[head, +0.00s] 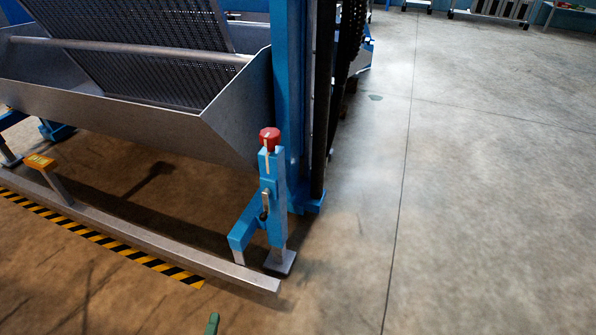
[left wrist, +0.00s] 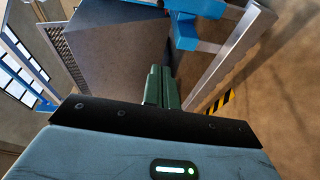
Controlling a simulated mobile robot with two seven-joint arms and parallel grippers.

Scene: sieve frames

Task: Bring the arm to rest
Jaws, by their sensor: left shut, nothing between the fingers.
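My left gripper (head: 212,323) shows only as a green fingertip at the bottom edge of the head view, above the bare floor. In the left wrist view my left gripper (left wrist: 162,88) has its two green fingers side by side, shut and empty. Beyond the fingers is the grey metal trough (left wrist: 120,50) of the machine; no contact shows. My right gripper is in neither view.
The trough (head: 130,120) holds a perforated sieve plate (head: 140,45). A blue post with a red knob (head: 269,138) stands at its right corner. A low metal rail (head: 150,240) and striped floor tape (head: 110,244) run in front. The right-hand floor is clear.

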